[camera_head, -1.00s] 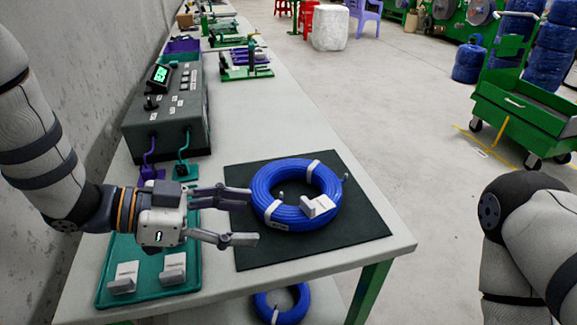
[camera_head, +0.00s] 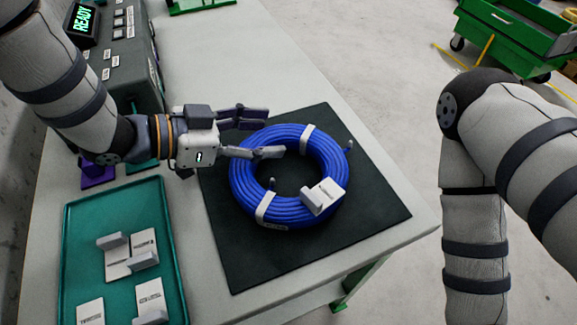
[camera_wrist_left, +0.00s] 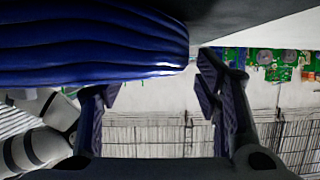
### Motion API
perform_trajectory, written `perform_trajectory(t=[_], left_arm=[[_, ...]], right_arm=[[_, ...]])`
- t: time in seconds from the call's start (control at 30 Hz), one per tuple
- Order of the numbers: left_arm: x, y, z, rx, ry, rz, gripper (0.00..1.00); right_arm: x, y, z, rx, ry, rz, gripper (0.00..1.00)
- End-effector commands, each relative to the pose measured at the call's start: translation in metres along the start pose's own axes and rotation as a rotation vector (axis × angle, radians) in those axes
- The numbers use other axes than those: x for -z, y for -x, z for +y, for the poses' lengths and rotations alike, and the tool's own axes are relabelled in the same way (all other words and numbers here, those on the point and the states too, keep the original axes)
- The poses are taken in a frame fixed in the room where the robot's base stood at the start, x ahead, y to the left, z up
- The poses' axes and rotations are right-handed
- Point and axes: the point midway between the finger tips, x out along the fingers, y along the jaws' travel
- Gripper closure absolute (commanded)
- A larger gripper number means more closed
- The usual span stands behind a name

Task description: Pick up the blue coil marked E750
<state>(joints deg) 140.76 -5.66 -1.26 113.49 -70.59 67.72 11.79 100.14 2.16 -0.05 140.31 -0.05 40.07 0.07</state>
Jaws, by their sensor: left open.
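The blue coil (camera_head: 241,182) lies flat on a dark mat (camera_head: 235,262), bound with white bands. A white block-shaped tag (camera_head: 322,196) sits on its near right side. A small marking on its near edge is too small to read. My left gripper (camera_head: 276,134) is open and empty at the coil's far left. One finger overlaps the ring in the head view; the other lies just beyond it. Contact cannot be told. In the left wrist view the coil (camera_wrist_left: 85,50) fills the upper left, near the open fingers (camera_wrist_left: 160,85). My right gripper is out of view.
A teal tray (camera_head: 85,215) with several white tagged pieces stands left of the mat. A control box (camera_head: 125,55) reading READY is at the back left. The table's right edge is close to the mat. A green cart (camera_head: 520,40) stands on the floor beyond.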

Motion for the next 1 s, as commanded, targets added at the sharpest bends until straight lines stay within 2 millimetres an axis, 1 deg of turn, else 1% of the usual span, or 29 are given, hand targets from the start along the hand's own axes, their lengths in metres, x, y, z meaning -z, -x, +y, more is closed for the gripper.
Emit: perform_trajectory(t=[0.03, 0.13, 0.33, 0.37, 0.4, 0.47, 0.5, 0.57, 0.6, 0.9, 1.0], left_arm=[[-0.002, -0.01, 0.001, -0.004, 0.0, -0.002, 0.42], [-0.002, -0.021, 0.0, -0.001, 0.0, -0.002, 0.42], [0.0, -0.022, 0.0, 0.001, 0.0, -0.001, 0.42], [0.0, -0.022, 0.0, 0.001, 0.0, -0.001, 0.45], [0.0, -0.022, 0.0, 0.001, 0.0, -0.001, 0.54], [0.0, -0.022, 0.0, 0.001, 0.0, -0.001, 0.67], [0.0, -0.022, 0.0, 0.001, 0.0, -0.001, 0.76], [0.0, -0.022, 0.0, 0.001, 0.0, -0.001, 0.9], [0.0, -0.022, 0.0, 0.001, 0.0, -0.001, 0.99], [0.001, -0.021, -0.001, 0.002, 0.0, 0.003, 1.0], [0.005, -0.02, -0.001, 0.002, -0.001, 0.003, 1.0]], right_arm=[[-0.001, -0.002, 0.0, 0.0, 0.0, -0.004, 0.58], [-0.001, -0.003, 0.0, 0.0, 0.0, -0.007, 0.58], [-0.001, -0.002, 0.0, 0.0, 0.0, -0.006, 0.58], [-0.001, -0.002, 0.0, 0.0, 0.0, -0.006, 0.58], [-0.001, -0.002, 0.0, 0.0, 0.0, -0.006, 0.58], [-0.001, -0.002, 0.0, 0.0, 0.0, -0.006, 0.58], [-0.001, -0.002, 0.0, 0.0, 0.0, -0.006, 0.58], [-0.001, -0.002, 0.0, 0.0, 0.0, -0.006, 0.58], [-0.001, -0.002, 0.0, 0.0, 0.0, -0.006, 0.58], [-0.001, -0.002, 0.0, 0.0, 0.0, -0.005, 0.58], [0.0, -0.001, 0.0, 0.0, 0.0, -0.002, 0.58]])
